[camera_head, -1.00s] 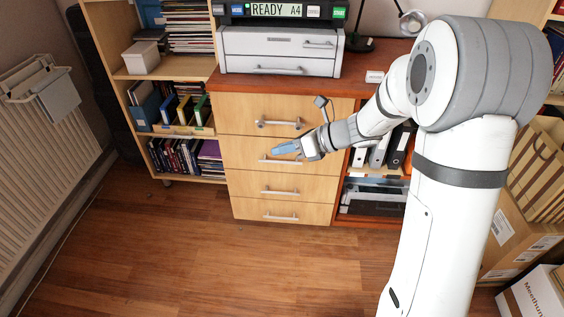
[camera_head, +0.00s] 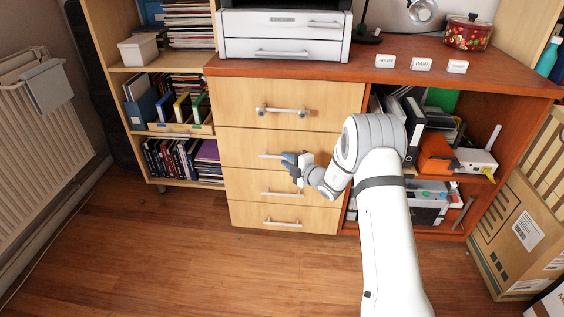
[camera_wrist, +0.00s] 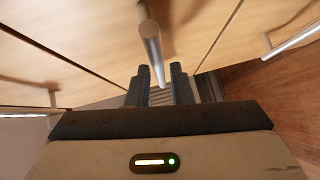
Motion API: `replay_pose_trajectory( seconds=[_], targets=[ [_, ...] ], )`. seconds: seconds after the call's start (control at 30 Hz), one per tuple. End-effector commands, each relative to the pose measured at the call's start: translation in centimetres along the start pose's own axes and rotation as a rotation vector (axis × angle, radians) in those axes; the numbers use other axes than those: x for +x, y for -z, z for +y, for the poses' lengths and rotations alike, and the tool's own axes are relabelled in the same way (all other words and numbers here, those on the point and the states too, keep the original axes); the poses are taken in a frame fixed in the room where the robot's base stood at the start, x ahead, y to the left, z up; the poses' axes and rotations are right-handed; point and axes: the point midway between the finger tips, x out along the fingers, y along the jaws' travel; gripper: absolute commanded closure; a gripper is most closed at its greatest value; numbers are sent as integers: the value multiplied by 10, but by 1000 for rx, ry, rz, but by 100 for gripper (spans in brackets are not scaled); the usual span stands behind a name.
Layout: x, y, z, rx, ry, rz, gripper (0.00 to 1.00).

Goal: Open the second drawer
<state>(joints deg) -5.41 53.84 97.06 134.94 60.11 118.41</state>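The second drawer (camera_head: 240,147) is in the pale wood drawer unit and looks shut. Its bar handle (camera_head: 268,156) shows at its left part; my gripper (camera_head: 288,158) hides the right part. In the wrist view a metal bar handle (camera_wrist: 150,36) runs down from the top towards my gripper (camera_wrist: 162,75). The two dark fingers are apart, and the bar's lower end reaches into the gap between them. There is a gap between bar and right finger; contact on the left is unclear.
The top drawer (camera_head: 290,95), third drawer (camera_head: 240,186) and bottom drawer (camera_head: 245,214) look shut. Open shelves with a black binder (camera_head: 414,125) stand right of the drawers. Cardboard boxes (camera_head: 510,240) stand at far right. The wooden floor (camera_head: 200,260) in front is clear.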

Motion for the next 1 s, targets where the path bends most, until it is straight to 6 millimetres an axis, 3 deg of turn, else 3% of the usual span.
replay_pose_trajectory(
  seconds=[0.2, 0.5, 0.77, 1.0],
  targets=[
    [24, 0, -1, -2, -1, 0, 80],
    [27, 0, 1, -1, 0, -1, 80],
    [26, -1, 0, -1, 0, -1, 100],
    [26, -1, 0, -1, 1, -1, 100]
  ],
)
